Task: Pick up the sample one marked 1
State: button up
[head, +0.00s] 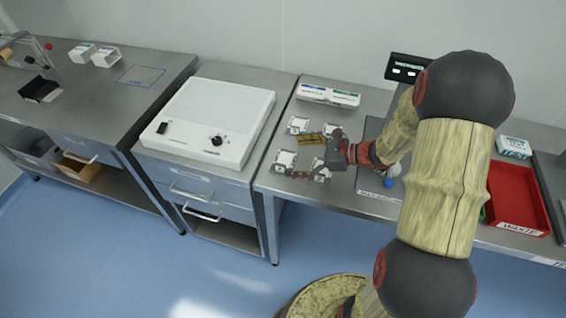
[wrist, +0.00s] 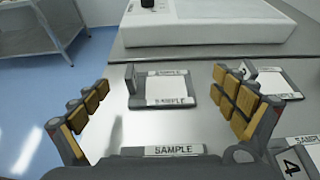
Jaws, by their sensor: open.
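Several flat sample holders with white squares and grey frames lie on the steel bench. One sample holder (wrist: 167,88) shows ahead between my fingers in the wrist view; it also shows at the front left of the group in the head view (head: 285,160). Another sample (wrist: 270,83) lies to its right. A sample marked 4 (wrist: 294,167) is partly cut off at the lower right. A further SAMPLE label (wrist: 175,150) shows close below my gripper. I cannot read a 1 on any. My gripper (wrist: 160,82) is open and empty above the bench, its padded fingers apart.
A white box-shaped device (head: 212,120) with a knob stands left of the samples. White boxes (head: 328,95) stand behind them. A red waste tray (head: 517,198) and a blue ball (head: 388,183) are to the right. Blue floor (head: 110,225) lies in front.

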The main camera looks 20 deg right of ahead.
aim_at(284, 161)
jog(key=b+x, duration=0.1)
jog(key=x, duration=0.2)
jog(key=shift+w+a+f, duration=0.2)
jog(key=shift+w, duration=0.05)
jog(key=shift+c, duration=0.9)
jog(key=c, duration=1.1)
jog(key=shift+r, duration=0.1)
